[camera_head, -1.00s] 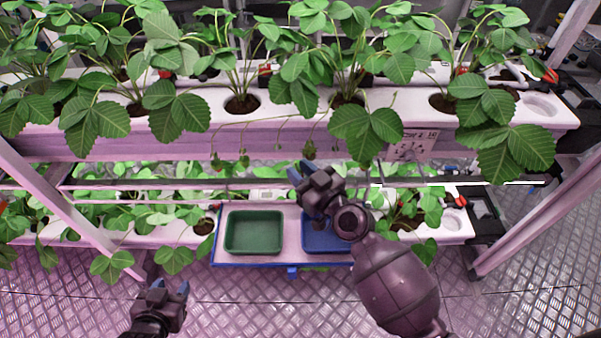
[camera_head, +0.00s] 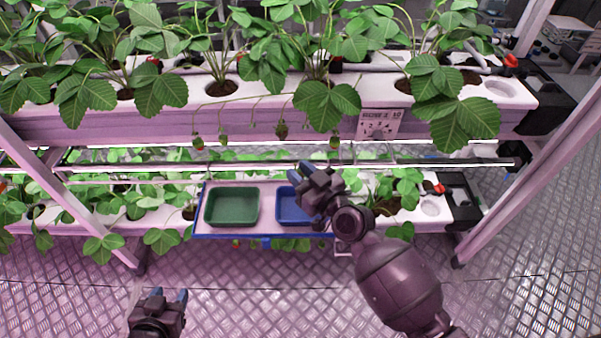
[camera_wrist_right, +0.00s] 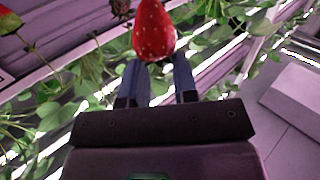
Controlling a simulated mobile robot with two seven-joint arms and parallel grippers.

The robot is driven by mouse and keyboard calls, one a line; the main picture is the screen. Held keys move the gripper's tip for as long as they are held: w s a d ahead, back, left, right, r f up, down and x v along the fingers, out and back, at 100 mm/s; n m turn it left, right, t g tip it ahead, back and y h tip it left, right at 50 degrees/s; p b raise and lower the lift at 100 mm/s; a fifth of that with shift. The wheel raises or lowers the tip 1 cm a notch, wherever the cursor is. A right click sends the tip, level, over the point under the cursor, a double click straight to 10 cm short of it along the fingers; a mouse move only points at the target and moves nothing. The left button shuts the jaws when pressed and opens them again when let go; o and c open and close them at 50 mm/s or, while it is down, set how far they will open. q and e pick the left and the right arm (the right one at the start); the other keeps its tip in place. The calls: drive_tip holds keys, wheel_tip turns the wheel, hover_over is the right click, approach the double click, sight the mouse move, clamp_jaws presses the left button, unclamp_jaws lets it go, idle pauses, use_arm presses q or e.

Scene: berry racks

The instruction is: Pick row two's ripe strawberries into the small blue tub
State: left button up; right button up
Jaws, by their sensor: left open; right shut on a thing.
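My right gripper (camera_head: 302,176) is in front of the rack, above the right part of the small blue tub (camera_head: 288,208) in the head view. In the right wrist view it is shut on a red strawberry (camera_wrist_right: 154,30), held at the fingertips. The strawberry cannot be made out in the head view. My arm hides the tub's right side. My left gripper (camera_head: 169,296) is open and empty, low at the left, away from the rack. Small berries hang from the upper row, such as one greenish berry (camera_head: 282,130) and one partly red berry (camera_head: 334,143).
A green tub (camera_head: 232,207) stands left of the blue tub on a blue-edged tray (camera_head: 212,236). The upper white trough (camera_head: 160,122) has leafy plants and a label plate (camera_head: 378,124). A lower trough (camera_head: 430,210) runs behind the tray. The metal floor in front is clear.

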drive_tip(key=shift+s+d, duration=0.15)
idle(0.4)
drive_tip(key=shift+s+p, duration=0.3)
drive_tip(key=shift+s, duration=0.55)
drive_tip(key=shift+s+p, duration=0.4)
drive_tip(key=shift+s, duration=1.3)
drive_tip(key=shift+w+r, duration=0.1)
drive_tip(key=shift+r, duration=0.1)
